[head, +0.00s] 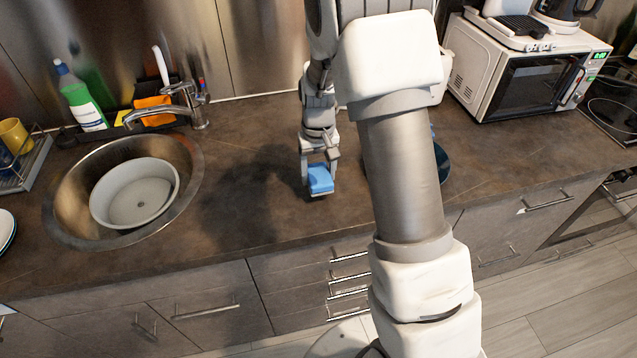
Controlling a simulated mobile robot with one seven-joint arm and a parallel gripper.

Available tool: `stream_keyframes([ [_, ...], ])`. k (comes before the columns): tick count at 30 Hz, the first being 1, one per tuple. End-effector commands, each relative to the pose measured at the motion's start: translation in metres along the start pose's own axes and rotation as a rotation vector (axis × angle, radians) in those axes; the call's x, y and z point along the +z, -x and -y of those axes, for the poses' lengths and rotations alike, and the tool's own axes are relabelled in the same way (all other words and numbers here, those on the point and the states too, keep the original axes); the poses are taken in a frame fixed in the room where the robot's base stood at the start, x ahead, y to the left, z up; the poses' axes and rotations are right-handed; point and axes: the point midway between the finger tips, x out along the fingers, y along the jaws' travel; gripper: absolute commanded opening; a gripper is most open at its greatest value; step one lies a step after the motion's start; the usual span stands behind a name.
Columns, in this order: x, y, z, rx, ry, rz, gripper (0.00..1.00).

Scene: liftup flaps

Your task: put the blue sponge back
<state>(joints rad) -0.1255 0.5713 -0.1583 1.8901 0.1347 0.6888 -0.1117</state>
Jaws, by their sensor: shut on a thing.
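The blue sponge (320,180) is held at the lower end of my gripper (318,173), over the dark counter in the middle of the head view. My gripper is shut on it. I cannot tell whether the sponge touches the counter or is a little above it.
A round sink (188,195) with a grey pot (135,195) inside is at the left, under a faucet (185,105). A green bottle (82,100) stands behind it. A microwave (525,75) is at the back right. My arm hides part of the counter.

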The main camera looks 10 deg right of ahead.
Motion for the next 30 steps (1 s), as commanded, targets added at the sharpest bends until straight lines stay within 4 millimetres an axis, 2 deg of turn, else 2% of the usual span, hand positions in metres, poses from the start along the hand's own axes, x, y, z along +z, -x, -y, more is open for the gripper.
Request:
stream_keyframes([
  [9, 0.001, -0.038, 0.000, 0.000, 0.001, 0.003, 0.23],
  [20, 0.001, -0.044, 0.000, 0.000, 0.000, 0.001, 0.23],
  [21, 0.001, -0.044, 0.000, 0.000, 0.000, 0.001, 0.69],
  [26, 0.001, -0.043, 0.000, 0.000, 0.000, 0.001, 0.97],
  [30, 0.001, -0.042, 0.000, 0.000, 0.000, 0.001, 0.97],
])
